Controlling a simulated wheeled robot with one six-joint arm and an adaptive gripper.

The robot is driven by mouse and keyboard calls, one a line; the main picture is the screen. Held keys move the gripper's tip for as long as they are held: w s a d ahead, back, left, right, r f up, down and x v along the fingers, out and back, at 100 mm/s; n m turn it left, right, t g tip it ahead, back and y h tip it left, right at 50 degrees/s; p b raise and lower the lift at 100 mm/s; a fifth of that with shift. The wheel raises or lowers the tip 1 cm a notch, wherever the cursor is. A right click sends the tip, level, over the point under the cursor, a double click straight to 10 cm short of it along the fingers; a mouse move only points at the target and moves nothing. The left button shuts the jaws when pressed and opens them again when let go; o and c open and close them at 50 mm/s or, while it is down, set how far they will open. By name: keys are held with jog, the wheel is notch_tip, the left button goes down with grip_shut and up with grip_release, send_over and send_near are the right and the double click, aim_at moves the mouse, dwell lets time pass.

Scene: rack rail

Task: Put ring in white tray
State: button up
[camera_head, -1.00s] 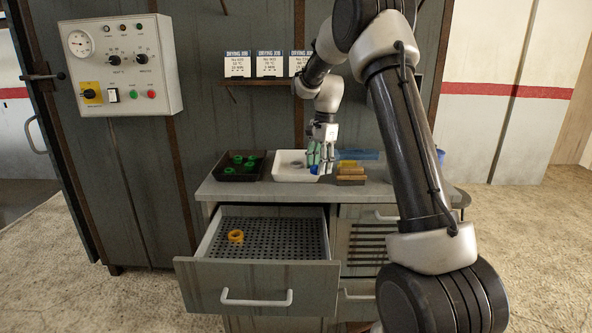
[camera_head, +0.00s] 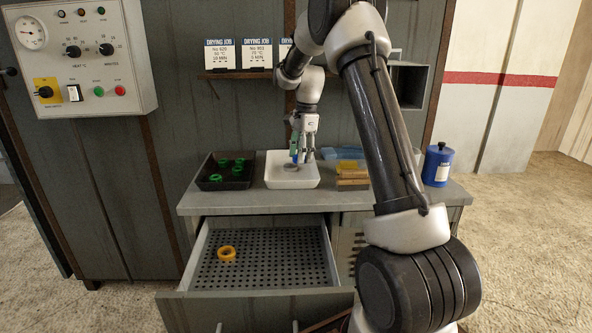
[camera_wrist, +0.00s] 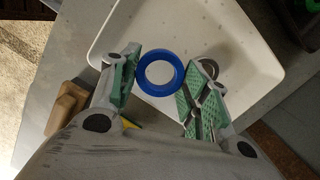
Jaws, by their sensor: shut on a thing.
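My gripper (camera_head: 303,155) is shut on a blue ring (camera_head: 296,157), held over the white tray (camera_head: 291,185) on the counter. In the wrist view the blue ring (camera_wrist: 161,73) sits between the green-padded fingertips, with the tray (camera_wrist: 250,45) behind and below it. A grey ring (camera_head: 290,168) lies in the tray; in the wrist view a finger partly hides it (camera_wrist: 211,66). A yellow ring (camera_head: 227,253) lies in the open drawer. I cannot tell the exact height of the blue ring above the tray floor.
A black tray (camera_head: 213,185) with several green rings stands left of the white tray. Wooden blocks (camera_head: 352,177) and a blue item (camera_head: 349,153) are to its right. A blue jar (camera_head: 437,164) stands at the right end. The perforated drawer (camera_head: 262,268) juts out below.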

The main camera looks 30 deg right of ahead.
aim_at(300, 178)
jog(key=shift+f, duration=3.1)
jog(key=o, duration=0.7)
jog(key=shift+f, duration=0.1)
